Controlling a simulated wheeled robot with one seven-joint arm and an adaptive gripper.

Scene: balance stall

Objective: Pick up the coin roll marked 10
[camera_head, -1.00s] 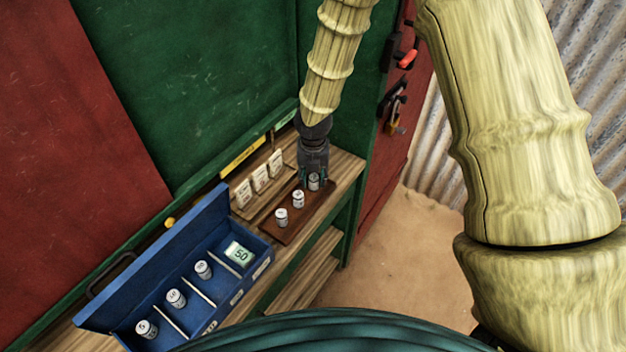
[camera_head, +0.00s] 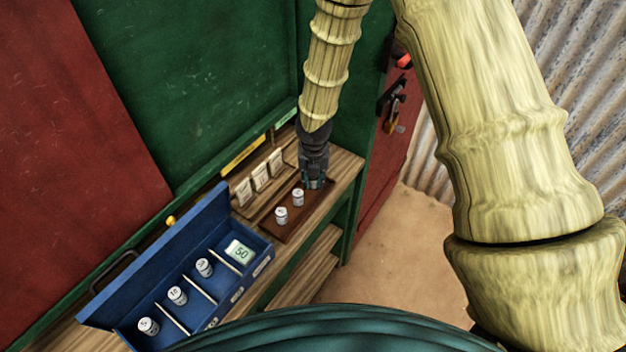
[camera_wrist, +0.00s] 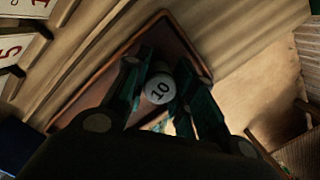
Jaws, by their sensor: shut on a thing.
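The coin roll marked 10 (camera_wrist: 160,89) is white and stands between my fingers in the wrist view, its numbered top facing the camera. My gripper (camera_wrist: 165,95) is shut on it. In the head view my gripper (camera_head: 313,184) is at the far right end of a brown tray (camera_head: 297,224), and it hides the roll there. Two more white rolls stand on this tray, a middle one (camera_head: 298,197) and a nearer one (camera_head: 281,215); their marks are too small to read. I cannot tell whether the held roll touches the tray.
White cards (camera_head: 261,177) stand behind the tray. A green wall (camera_head: 200,90) rises behind the wooden shelf.

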